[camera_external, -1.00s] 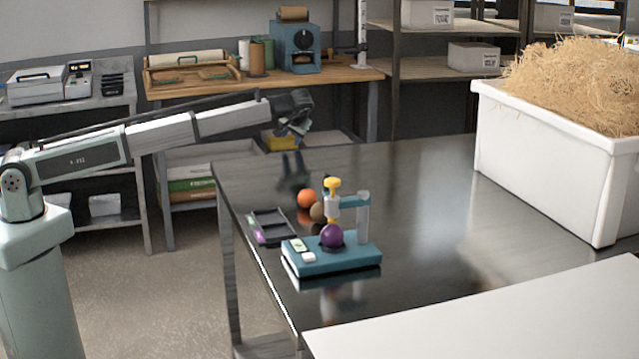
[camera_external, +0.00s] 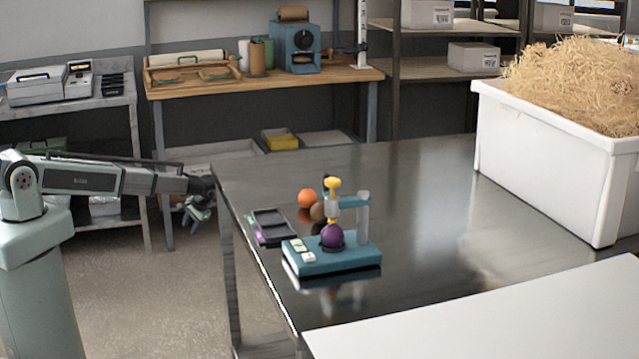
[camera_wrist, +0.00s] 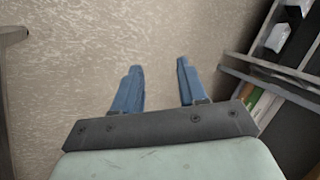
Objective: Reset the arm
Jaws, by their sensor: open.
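My gripper (camera_external: 199,212) hangs at the end of my arm, past the left edge of the dark metal table (camera_external: 420,200), over the floor. Its two blue fingers show apart in the wrist view (camera_wrist: 157,82), with only bare floor between them. It is open, holds nothing and touches nothing that I can see. My arm is retracted, low and nearly level, at the left of the external view.
A teal device (camera_external: 335,259) with a purple ball (camera_external: 331,236) stands on the table. A black tray (camera_external: 270,227), an orange ball (camera_external: 307,198) and a brown ball (camera_external: 317,210) are nearby. A white bin (camera_external: 545,165) of straw stands right. A shelf (camera_wrist: 275,80) is close by.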

